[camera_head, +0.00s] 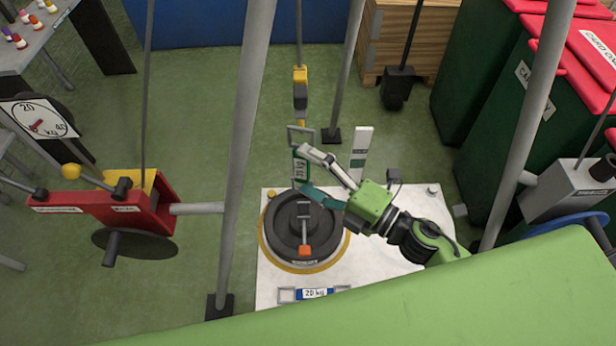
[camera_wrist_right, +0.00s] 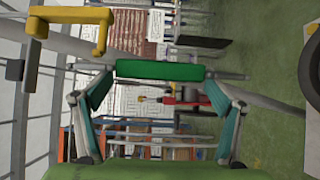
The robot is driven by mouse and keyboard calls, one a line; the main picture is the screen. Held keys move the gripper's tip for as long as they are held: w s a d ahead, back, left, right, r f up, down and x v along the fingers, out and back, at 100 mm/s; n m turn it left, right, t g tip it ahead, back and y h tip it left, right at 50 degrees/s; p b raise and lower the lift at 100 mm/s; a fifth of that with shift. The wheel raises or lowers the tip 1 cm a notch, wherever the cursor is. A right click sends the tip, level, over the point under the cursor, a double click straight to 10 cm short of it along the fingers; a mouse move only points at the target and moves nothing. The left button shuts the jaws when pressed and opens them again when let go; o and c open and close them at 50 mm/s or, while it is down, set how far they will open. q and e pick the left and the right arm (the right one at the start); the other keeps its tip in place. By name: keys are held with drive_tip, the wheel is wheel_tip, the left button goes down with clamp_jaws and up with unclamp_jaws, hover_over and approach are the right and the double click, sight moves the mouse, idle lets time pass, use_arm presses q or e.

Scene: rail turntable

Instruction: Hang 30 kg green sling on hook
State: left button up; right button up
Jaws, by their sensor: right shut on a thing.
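The green 30 kg sling (camera_head: 301,169) hangs upright with a grey end loop at its top. My right gripper (camera_head: 316,172) is shut on its green middle. In the right wrist view the green sling (camera_wrist_right: 160,70) spans between the fingertips of my right gripper (camera_wrist_right: 160,82). The yellow hook (camera_head: 301,75) with a dark block hangs on a pole just above the top loop. The hook (camera_wrist_right: 98,32) also shows at the upper left of the wrist view. The loop and the hook tip look very close; I cannot tell whether they touch. My left gripper is not in view.
Below stands a dark round weight (camera_head: 290,240) with an orange-ended part, on a white plate (camera_head: 385,272). A blue 20 kg sling (camera_head: 314,293) lies at its front. Grey poles (camera_head: 243,150) flank the area.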

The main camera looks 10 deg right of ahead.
drive_tip(key=shift+w+d+f+b, duration=0.15)
drive_tip(key=shift+w+f, duration=0.05)
drive_tip(key=shift+w, duration=0.55)
drive_tip(key=shift+w+d+f+b, duration=0.1)
drive_tip(key=shift+w+d+f, duration=0.1)
drive_tip(key=shift+w, duration=0.6)
drive_tip(key=shift+w+d+f+b, duration=0.1)
drive_tip(key=shift+w+f+b, duration=0.1)
drive_tip(key=shift+w, duration=0.55)
drive_tip(key=o, duration=1.2)
drive_tip(key=shift+c, duration=0.2)
drive_tip(key=shift+s+d+f, duration=0.1)
drive_tip(key=v, duration=1.1)
drive_tip(key=shift+s+d, duration=0.25)
drive_tip(key=shift+s, duration=0.05)
